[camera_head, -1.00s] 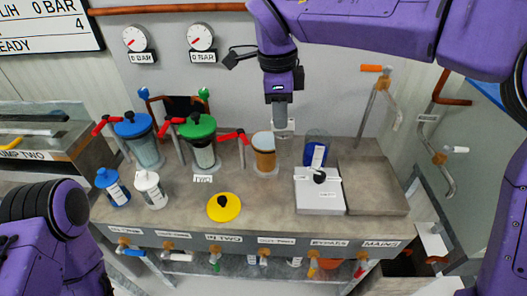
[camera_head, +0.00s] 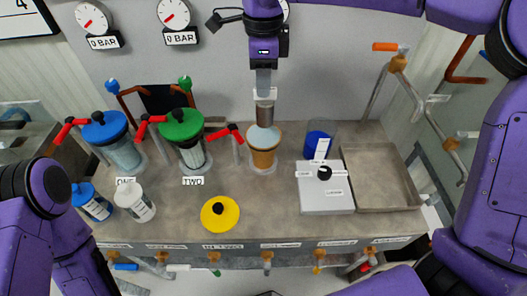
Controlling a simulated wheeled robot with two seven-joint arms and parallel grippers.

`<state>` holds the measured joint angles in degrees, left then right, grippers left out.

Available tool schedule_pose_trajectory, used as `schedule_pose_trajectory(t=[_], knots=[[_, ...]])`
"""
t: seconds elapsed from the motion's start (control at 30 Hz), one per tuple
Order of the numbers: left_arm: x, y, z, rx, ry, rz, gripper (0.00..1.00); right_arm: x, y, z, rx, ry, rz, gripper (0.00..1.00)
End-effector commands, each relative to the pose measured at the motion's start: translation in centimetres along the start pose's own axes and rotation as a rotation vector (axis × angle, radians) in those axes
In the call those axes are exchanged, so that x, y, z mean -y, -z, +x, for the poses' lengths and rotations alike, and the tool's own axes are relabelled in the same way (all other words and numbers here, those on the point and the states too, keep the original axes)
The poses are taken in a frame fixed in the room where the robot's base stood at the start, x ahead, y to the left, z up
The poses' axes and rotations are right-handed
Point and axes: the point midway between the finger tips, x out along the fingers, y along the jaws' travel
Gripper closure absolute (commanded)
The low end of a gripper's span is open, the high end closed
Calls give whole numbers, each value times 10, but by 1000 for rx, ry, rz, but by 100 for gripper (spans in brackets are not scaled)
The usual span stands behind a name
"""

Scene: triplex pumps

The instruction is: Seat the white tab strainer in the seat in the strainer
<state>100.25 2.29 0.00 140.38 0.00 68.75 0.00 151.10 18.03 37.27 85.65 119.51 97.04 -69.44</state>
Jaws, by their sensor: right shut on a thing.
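My right gripper (camera_head: 265,93) points down at the upper middle and is shut on a grey metal cylinder, which I take to be the white tab strainer (camera_head: 265,116). A pale piece shows at its top, between the fingers. It is upright, and its lower end is at or just above the open mouth of the amber strainer pot (camera_head: 264,156). Whether it has entered the mouth I cannot tell. The seat inside is hidden. My left arm shows at the lower left, but its gripper is out of view.
A yellow lid (camera_head: 220,214) lies in front of the pot. Blue-lidded (camera_head: 124,153) and green-lidded (camera_head: 191,152) pots stand left. Two small bottles stand front left.

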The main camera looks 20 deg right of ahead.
Motion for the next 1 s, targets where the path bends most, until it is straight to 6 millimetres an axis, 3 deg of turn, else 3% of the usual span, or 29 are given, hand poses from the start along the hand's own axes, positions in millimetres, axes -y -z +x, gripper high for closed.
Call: schedule_pose_trajectory(t=[0.2, 0.33, 0.57, 0.7, 0.9, 0.93, 1.0], knots=[[0, -1, 3, -1, 0, 0, 55, -1, 0, 71, -6, -5, -3, 100], [0, -1, 3, 0, 0, 0, 55, -1, 0, 104, -4, -4, -2, 100], [0, -1, 2, -1, 0, 0, 55, -2, 0, 138, -4, -4, -3, 100], [1, 3, -8, -1, 0, 0, 55, -1, 0, 156, -2, -2, -2, 100], [0, 3, -6, 0, 0, 0, 55, 0, 0, 161, -1, -1, -1, 100], [0, 3, -6, 0, 0, 0, 55, 0, 0, 161, -2, -1, -1, 81], [0, 3, -6, 0, 0, 0, 55, 0, 0, 161, -2, -1, -1, 58]])
